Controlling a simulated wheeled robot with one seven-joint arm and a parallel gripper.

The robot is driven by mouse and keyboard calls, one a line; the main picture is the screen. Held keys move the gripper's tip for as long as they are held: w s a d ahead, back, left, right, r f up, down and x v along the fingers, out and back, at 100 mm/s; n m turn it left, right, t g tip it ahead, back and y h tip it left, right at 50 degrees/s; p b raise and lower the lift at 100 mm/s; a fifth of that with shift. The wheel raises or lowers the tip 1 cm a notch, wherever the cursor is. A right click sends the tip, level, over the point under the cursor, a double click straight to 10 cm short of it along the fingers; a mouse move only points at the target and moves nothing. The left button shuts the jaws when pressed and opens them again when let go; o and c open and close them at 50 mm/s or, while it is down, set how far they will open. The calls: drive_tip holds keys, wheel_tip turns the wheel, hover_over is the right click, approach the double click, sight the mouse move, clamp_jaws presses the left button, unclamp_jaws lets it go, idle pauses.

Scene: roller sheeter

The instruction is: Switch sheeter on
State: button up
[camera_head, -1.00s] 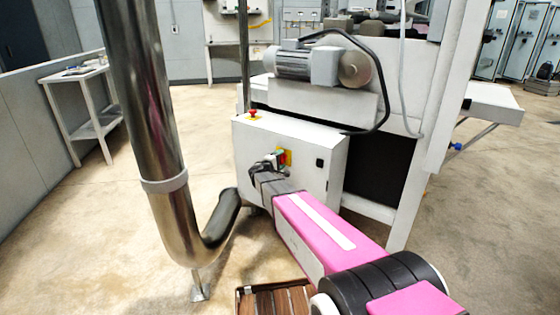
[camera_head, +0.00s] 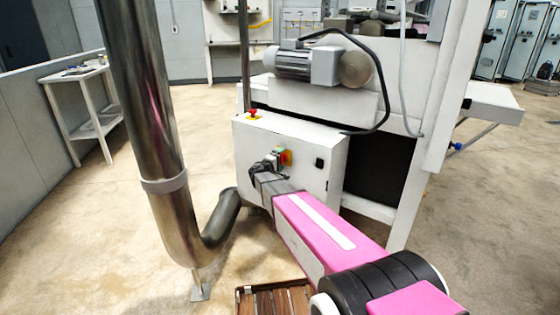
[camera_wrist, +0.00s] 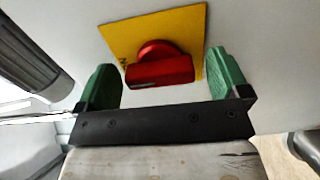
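The sheeter's white control box (camera_head: 310,165) stands in the middle of the head view, below the motor. On its front face is a red rotary switch on a yellow plate (camera_head: 286,157). In the wrist view the red switch knob (camera_wrist: 160,66) sits on the yellow plate (camera_wrist: 190,30), its bar lying nearly level across the picture. My gripper (camera_wrist: 163,85) is open, with one green finger to each side of the knob and a gap on both sides. In the head view my gripper (camera_head: 270,160) is at the switch, and the arm partly hides the box.
A red emergency button (camera_head: 252,114) is on top of the box. A thick metal pipe (camera_head: 150,130) stands to the left, with a dark hose (camera_head: 220,215) at its foot. A wooden slatted pallet (camera_head: 275,300) lies below my arm. A white side table (camera_head: 85,105) is at the left wall.

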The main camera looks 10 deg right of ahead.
drive_tip(key=v, duration=1)
drive_tip(key=shift+s+a, duration=0.25)
idle(0.4)
drive_tip(key=s+d+f+m+g+y, duration=0.25)
drive_tip(key=s+d+g, duration=0.2)
drive_tip(key=s, duration=0.25)
drive_tip(key=s+d+f+m+g+y, duration=0.1)
drive_tip(key=s+d+f+m+g, duration=0.25)
drive_tip(key=s+d, duration=0.35)
drive_tip(key=s+a+f+m+g+y, duration=0.1)
drive_tip(key=s+a+g+y, duration=0.1)
drive_tip(key=s+y, duration=0.2)
drive_tip(key=s+a+f+m+g+y, duration=0.1)
drive_tip(key=s+y, duration=0.4)
drive_tip(key=s, duration=0.6)
drive_tip(key=shift+s+a+f+m+g, duration=0.25)
drive_tip(key=shift+a+m+g, duration=0.2)
drive_tip(key=shift+g, duration=0.45)
